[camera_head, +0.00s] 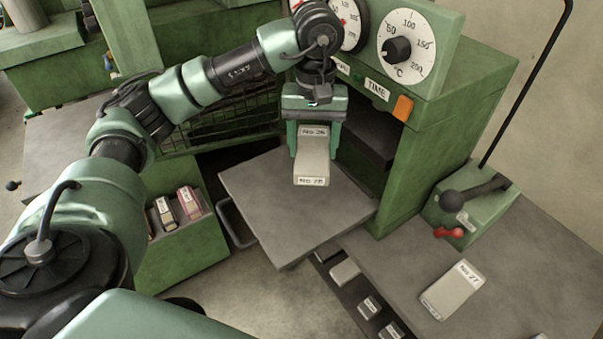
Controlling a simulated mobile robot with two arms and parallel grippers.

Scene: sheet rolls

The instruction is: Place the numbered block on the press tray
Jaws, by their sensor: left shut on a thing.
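My left gripper (315,137) is shut on the numbered block (312,160), a pale grey block with white labels that seem to read No. 26 or 28. The fingers sit on both sides of its upper part. The block is over the back part of the press tray (290,220), a flat grey plate jutting out of the green press. I cannot tell whether the block touches the tray. My right gripper is not in view.
The green press (430,150) with dials and an orange switch stands behind. A block marked No. 27 (452,290) lies on the grey table (530,265) at right, near a lever box (470,212). Several blocks sit in a lower rack (355,292). The tray's front is clear.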

